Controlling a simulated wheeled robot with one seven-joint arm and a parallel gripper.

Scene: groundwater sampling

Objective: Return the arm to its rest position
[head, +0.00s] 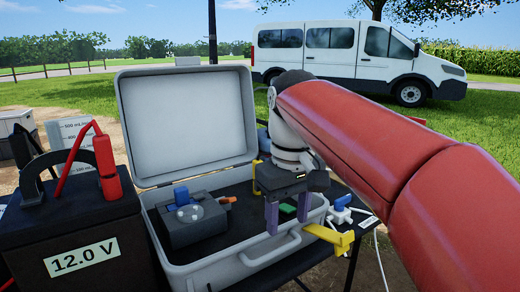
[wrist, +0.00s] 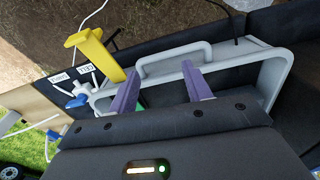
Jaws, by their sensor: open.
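My gripper (head: 287,213) is in the head view, at the end of my red-sleeved arm (head: 360,130). It hangs above the front edge of the open grey case (head: 190,128), pointing down. In the wrist view the open fingers (wrist: 160,90) show in front of the case's grey rim and handle (wrist: 175,60). I cannot tell whether the fingertips touch the case.
A dark device with a blue valve (head: 190,215) sits inside the case. A 12.0 V battery (head: 75,225) with a red clamp (head: 105,165) stands at left. A white van (head: 355,55) is parked behind.

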